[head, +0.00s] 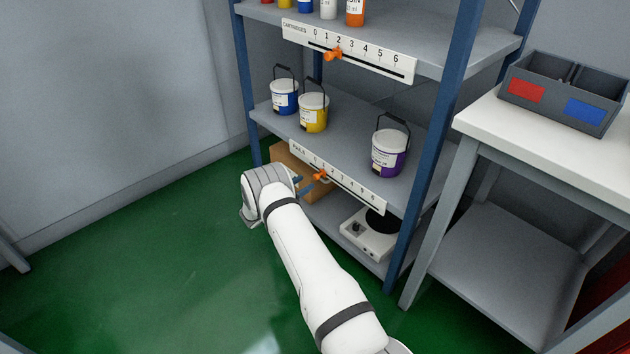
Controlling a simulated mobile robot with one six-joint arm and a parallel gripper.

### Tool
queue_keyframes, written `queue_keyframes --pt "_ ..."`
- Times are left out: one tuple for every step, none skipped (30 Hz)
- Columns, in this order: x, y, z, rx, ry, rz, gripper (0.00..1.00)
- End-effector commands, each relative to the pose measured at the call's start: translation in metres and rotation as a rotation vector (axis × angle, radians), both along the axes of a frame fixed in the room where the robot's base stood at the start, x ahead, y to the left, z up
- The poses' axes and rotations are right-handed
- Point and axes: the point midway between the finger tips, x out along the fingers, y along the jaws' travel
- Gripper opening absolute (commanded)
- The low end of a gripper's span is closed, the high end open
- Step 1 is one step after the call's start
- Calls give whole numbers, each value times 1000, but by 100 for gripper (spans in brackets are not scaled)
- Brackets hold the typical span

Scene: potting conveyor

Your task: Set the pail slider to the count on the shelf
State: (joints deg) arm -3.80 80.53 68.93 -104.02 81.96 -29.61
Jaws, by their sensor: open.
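The pail slider strip (352,186) is a white scale marked 0 to 6 on the front edge of the middle shelf. Its orange knob (321,175) sits toward the low end, near 1 or 2; the exact mark is too small to tell. Three pails stand on that shelf: a blue pail (284,98), a yellow pail (313,114) and a purple pail (388,153) further right. My gripper (305,185) is open and points right toward the knob, just left of it. The fingers are small and partly hidden by my wrist; contact with the knob cannot be told.
Above is the cartridge slider strip (360,58) with an orange knob (333,54) and several cartridges behind. A cardboard box (283,157) and a white scale (366,236) sit on the bottom shelf. A white table (560,150) with a grey bin (565,95) stands right. Green floor left is clear.

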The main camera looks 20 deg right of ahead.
Motion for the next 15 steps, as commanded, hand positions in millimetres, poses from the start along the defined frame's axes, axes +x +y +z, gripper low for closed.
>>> queue_keyframes --pt "3 -10 -2 0 -2 -3 44" --pt "4 -14 -2 1 -3 -3 44" --pt "7 -20 -2 2 -2 -3 44" --pt "8 -25 -2 2 -2 -3 44" --pt "9 -29 -2 1 -2 -3 44" --pt "11 -33 -2 1 -2 -2 44" --pt "13 -36 -1 1 -2 -2 44" --pt "14 -39 -1 1 -2 -2 44" --pt "15 -43 -1 2 -2 -2 44" --pt "15 -45 -1 2 -2 -2 44" --pt "16 -46 -1 2 -2 -2 44" --pt "17 -47 -1 3 -1 -1 44" --pt "17 -48 0 3 -1 -1 44" --pt "17 -48 0 2 -2 0 44" --pt "17 -49 0 1 -1 0 44"
